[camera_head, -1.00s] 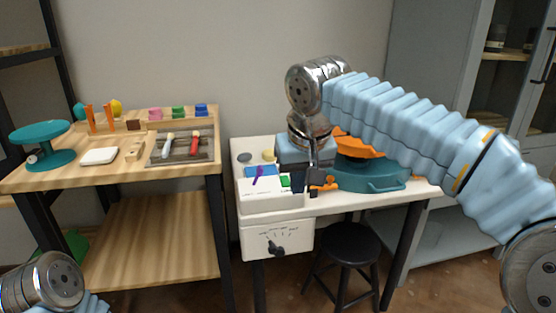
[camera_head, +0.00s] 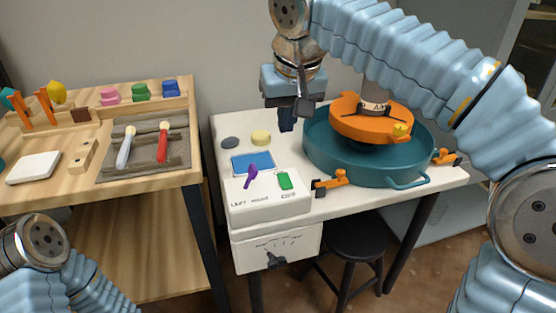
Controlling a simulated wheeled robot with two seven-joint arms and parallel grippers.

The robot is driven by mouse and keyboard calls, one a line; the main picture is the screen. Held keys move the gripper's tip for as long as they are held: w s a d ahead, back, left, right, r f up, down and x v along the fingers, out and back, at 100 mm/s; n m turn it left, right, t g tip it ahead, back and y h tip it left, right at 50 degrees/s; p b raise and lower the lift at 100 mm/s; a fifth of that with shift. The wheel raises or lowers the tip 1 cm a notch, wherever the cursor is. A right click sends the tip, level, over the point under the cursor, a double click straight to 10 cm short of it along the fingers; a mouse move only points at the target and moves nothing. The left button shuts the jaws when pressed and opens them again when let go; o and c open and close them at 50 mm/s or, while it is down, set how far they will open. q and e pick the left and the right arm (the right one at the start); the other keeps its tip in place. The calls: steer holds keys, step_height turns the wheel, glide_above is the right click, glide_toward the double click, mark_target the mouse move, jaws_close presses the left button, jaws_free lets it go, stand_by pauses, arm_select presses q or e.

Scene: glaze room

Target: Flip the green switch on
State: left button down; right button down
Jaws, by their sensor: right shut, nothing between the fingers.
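The green switch (camera_head: 285,180) sits on the sloped top of a white control box (camera_head: 268,208) at the front left of the white table. Small lettering lies in front of it; I cannot tell whether it is on or off. A purple lever (camera_head: 251,174) stands to its left. My right gripper (camera_head: 287,124) points down, shut and empty. It is above and behind the green switch in the picture, apart from it, beside the left wall of the teal basin. My left arm shows at the lower left, with its gripper out of view.
The teal basin (camera_head: 318,160) holds an orange wheel part (camera_head: 371,118). An orange clamp (camera_head: 331,182) sits right of the control box. A blue panel (camera_head: 252,162) and a dial (camera_head: 275,260) are on the machine. The wooden bench (camera_head: 120,191) with tools stands left.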

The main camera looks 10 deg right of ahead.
mark_target(278, 174)
steer(key=x, duration=0.4)
steer(key=b+x, duration=0.1)
steer(key=x, duration=0.9)
steer(key=shift+s+f+b, duration=0.1)
steer(key=shift+s+b, duration=0.2)
steer(key=shift+s, duration=0.1)
steer(key=shift+w+f, duration=0.1)
steer(key=shift+f, duration=0.2)
steer(key=shift+s+r+b, duration=0.15)
steer(key=shift+s+b, duration=0.15)
steer(key=shift+s, duration=0.45)
steer(key=shift+r, duration=0.1)
